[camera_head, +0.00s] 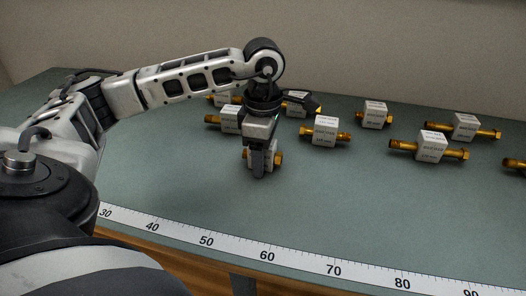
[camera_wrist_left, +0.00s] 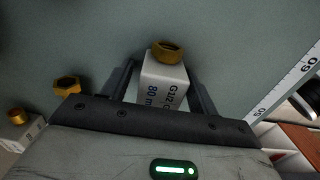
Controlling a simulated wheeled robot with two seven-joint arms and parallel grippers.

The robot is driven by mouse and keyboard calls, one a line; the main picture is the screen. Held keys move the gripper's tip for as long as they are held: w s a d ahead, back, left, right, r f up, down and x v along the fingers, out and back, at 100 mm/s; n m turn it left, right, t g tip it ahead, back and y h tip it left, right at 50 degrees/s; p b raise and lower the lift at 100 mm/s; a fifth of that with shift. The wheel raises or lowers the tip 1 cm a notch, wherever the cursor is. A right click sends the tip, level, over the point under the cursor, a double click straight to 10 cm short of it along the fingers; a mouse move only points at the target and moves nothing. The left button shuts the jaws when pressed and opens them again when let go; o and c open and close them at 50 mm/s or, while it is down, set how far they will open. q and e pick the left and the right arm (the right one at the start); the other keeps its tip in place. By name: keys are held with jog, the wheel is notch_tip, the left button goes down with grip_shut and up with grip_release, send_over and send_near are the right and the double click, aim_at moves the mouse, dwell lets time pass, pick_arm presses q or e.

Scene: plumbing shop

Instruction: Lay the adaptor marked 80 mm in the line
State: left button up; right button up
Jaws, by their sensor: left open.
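A brass adaptor with a white block label sits on the bench under my left gripper. In the wrist view its white block (camera_wrist_left: 162,82) reads "80 m" and "G12", partly cut off, with a brass hex end (camera_wrist_left: 168,52) at the far side. In the head view only its brass end (camera_head: 278,158) and a little of the block show beside the gripper. My left gripper (camera_head: 258,165) points down over it, open, with a finger on each side of the block (camera_wrist_left: 161,85). I cannot tell whether the fingers touch it. My right gripper is not in view.
Several other labelled brass adaptors stand behind and to the right, such as one in the middle (camera_head: 325,131) and a longer one (camera_head: 431,147). A printed ruler strip (camera_head: 270,255) runs along the bench's front edge. The bench between ruler and adaptors is clear.

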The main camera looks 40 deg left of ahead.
pick_arm(q)
notch_tip(320, 180, up, 12)
jog(key=shift+r+p, duration=0.2)
jog(key=shift+p, duration=0.65)
